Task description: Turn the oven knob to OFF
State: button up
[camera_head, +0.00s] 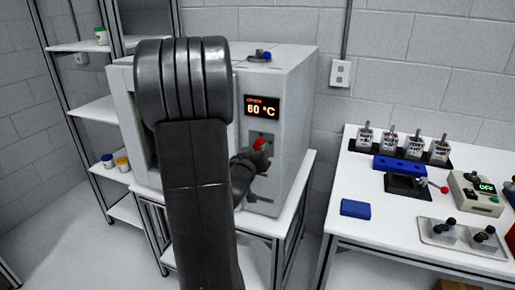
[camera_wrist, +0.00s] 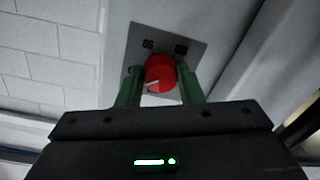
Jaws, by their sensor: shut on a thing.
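The oven (camera_head: 285,100) is a light grey box on a white stand, with an orange display reading 60 °C. Its red knob (camera_head: 260,144) sits on a grey plate below the display. In the wrist view the red knob (camera_wrist: 160,72) is on the plate (camera_wrist: 190,48), with a white pointer mark toward the lower left. A "60" label shows upside down above it; other labels are partly hidden. My gripper (camera_wrist: 160,82) has its green fingers on both sides of the knob, shut on it. In the head view my gripper (camera_head: 258,160) reaches the oven front and is partly hidden.
My arm covers much of the oven front in the head view. A white table (camera_head: 365,190) at right carries bottles, a blue block (camera_head: 355,209) and small devices. A shelf rack (camera_head: 95,110) stands at left. A small object (camera_head: 260,55) lies on the oven top.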

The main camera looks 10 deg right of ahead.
jog(key=n+p, duration=0.1)
jog(key=n, duration=0.1)
jog(key=n+p, duration=0.1)
jog(key=n, duration=0.1)
jog(key=n+p, duration=0.2)
jog(key=shift+r, duration=0.25)
jog(key=n+p, duration=0.2)
jog(key=n, duration=0.2)
jog(key=shift+n+g+p, duration=0.3)
jog(key=shift+n, duration=0.1)
jog(key=shift+f, duration=0.1)
jog(key=o, duration=1)
jog(key=b+v, duration=0.1)
jog(key=v, duration=1.3)
jog(key=shift+f+b, duration=0.1)
jog(key=shift+b, duration=0.2)
jog(key=shift+w, duration=0.15)
